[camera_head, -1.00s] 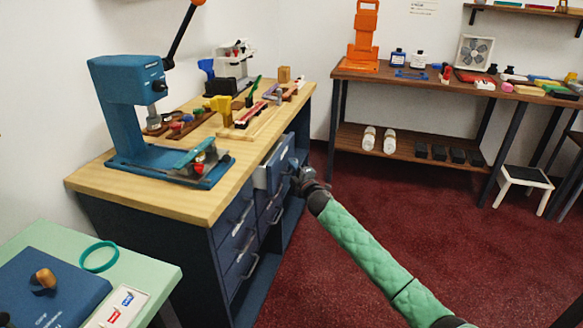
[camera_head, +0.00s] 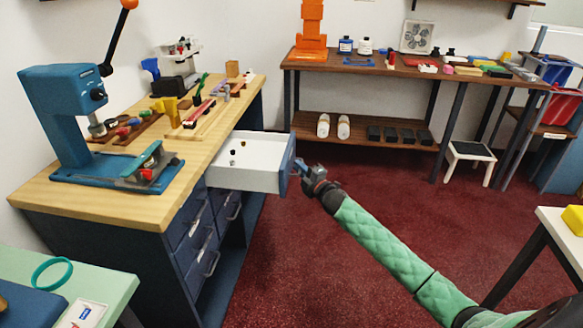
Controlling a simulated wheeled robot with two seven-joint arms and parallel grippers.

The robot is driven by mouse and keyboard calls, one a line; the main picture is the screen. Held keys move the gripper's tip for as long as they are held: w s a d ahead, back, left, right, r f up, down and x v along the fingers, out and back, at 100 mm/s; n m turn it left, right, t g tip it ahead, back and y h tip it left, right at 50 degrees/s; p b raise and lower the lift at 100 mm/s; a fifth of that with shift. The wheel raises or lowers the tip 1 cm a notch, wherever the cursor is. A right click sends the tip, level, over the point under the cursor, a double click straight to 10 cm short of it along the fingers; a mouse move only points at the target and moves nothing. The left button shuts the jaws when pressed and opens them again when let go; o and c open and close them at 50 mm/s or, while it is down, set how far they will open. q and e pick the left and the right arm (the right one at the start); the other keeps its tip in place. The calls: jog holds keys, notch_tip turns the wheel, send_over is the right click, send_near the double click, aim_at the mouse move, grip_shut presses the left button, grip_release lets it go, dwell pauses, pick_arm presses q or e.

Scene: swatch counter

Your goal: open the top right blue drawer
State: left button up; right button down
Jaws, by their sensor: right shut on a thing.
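The top right blue drawer (camera_head: 287,166) is pulled far out of the wooden-topped workbench. Its front is blue and its inside is white, with a few small dark items lying in it. My right gripper (camera_head: 302,168) is at the drawer's front, shut on its handle, which the gripper mostly hides. My right arm, in a green quilted sleeve, reaches in from the lower right. My left gripper is not in view.
Other blue drawers (camera_head: 199,240) below and to the left are closed. A blue press (camera_head: 62,110) and several tools stand on the bench top (camera_head: 95,208). A white step stool (camera_head: 469,152) stands at the right. Red floor (camera_head: 300,270) is clear before the drawer.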

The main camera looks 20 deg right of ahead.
jog(key=shift+s+d, duration=0.1)
jog(key=shift+d, duration=0.05)
jog(key=shift+f, duration=0.1)
jog(key=c, duration=1.5)
grip_release()
jog(key=shift+s, duration=0.1)
jog(key=shift+b+v, duration=0.35)
jog(key=shift+v, duration=3.45)
